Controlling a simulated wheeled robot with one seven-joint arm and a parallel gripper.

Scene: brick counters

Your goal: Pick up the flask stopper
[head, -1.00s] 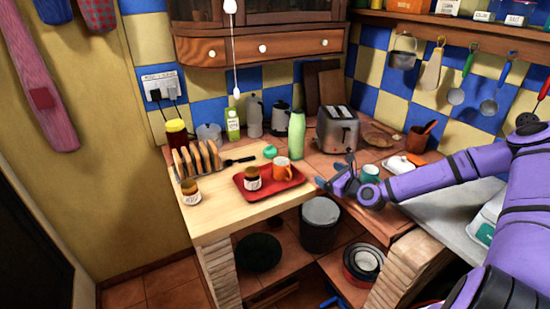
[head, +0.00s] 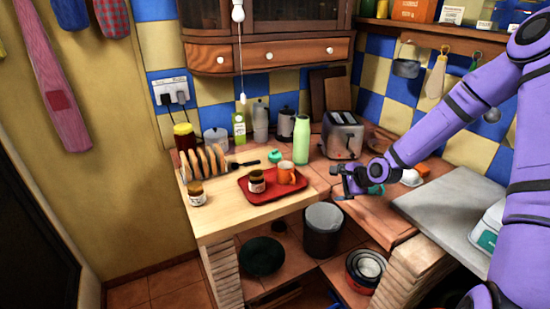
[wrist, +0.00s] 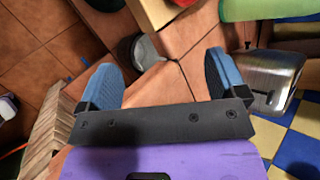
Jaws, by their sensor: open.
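A small teal rounded piece, which looks like the flask stopper (head: 275,156), lies on the wooden counter (head: 225,221), behind the red tray (head: 250,195). The pale green flask (head: 301,140) stands upright to its right, with a silvery top. My gripper (head: 340,184) is right of the tray and in front of the flask, apart from the stopper. In the wrist view my gripper (wrist: 160,76) has its two blue fingers spread wide with nothing between them. The flask (wrist: 268,8) is cut off at the top of that view. I cannot make out the stopper there.
The tray holds an orange mug (head: 287,172) and a jar (head: 257,181). A toast rack (head: 204,164), a fork (head: 244,163) and another jar (head: 196,194) are nearby. The toaster (head: 343,136) stands right of the flask. A teal mug (head: 377,189) is close behind my gripper.

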